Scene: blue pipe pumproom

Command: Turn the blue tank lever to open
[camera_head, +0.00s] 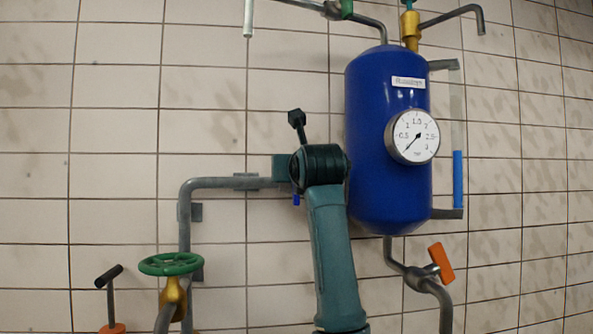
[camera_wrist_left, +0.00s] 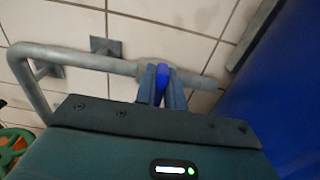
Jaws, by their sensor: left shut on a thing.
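The small blue lever (camera_wrist_left: 162,76) stands between the two fingers of my left gripper (camera_wrist_left: 161,86) in the left wrist view. The gripper is shut on it, in front of the grey pipe. In the head view a small blue bit of the lever (camera_head: 296,200) shows just below my teal wrist, which hides most of the lever and the fingers. The blue tank (camera_head: 375,185) hangs on the wall just right of my wrist and also fills the right side of the left wrist view (camera_wrist_left: 285,85). My right gripper is not in view.
A round gauge (camera_head: 412,136) is on the tank's front. A sight tube with blue fill (camera_head: 458,180) runs along its right side. An orange-handled valve (camera_head: 441,262) is below. A green handwheel (camera_head: 170,264) and a black-handled valve (camera_head: 110,282) are at lower left.

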